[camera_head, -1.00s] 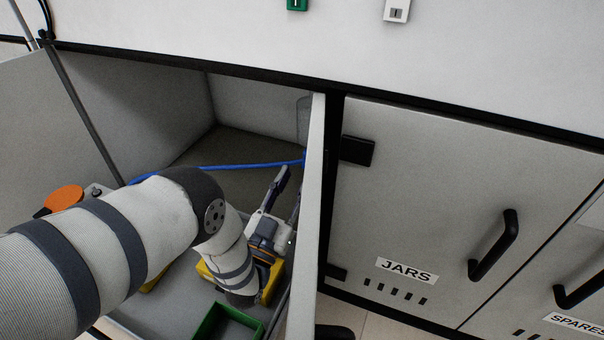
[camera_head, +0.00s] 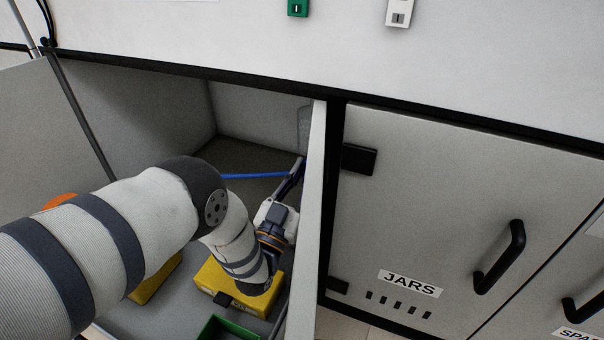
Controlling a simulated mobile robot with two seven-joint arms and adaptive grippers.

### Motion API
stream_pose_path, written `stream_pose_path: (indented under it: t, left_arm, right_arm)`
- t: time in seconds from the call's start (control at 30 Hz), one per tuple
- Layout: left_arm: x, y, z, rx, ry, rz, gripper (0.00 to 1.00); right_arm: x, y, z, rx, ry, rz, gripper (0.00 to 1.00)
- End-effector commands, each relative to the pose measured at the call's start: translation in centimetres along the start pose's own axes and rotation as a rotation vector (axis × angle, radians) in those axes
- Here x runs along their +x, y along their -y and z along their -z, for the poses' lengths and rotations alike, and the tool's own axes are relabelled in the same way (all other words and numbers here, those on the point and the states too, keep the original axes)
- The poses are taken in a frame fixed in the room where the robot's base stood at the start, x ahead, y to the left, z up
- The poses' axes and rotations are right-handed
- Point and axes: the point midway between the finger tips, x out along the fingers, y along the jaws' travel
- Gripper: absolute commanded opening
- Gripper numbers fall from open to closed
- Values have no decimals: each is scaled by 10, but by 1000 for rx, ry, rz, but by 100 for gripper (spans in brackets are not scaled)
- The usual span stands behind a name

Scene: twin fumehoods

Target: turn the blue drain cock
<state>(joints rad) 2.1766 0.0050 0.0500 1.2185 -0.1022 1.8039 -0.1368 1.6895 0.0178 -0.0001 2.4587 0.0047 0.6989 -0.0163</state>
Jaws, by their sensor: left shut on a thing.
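A blue line (camera_head: 255,176), like a tube, runs across the back of the open cabinet to the white panel at its right. My left gripper (camera_head: 298,168) reaches into the cabinet, its fingers close together at the right end of the blue line, beside the panel. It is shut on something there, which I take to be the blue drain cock. The cock itself is hidden by the fingers, so its angle cannot be told. My left arm covers the left part of the blue line. My right gripper is not in view.
The white panel edge (camera_head: 311,220) stands close to the right of my gripper. A yellow box (camera_head: 212,275) and a green tray (camera_head: 213,325) lie below my wrist. A clear container (camera_head: 304,125) is at the back. A closed door labelled JARS (camera_head: 440,215) is at right.

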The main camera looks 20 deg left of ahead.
Motion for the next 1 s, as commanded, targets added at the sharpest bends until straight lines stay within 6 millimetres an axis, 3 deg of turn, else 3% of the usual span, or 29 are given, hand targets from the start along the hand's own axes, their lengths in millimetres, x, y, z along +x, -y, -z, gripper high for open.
stream_pose_path:
  t: [0.37,1.0]
  left_arm:
    - [0,0,2,173,0,-74,0]
    - [0,1,2,733,1,-306,0]
  right_arm:
    - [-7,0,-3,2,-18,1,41]
    - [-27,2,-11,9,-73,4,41]
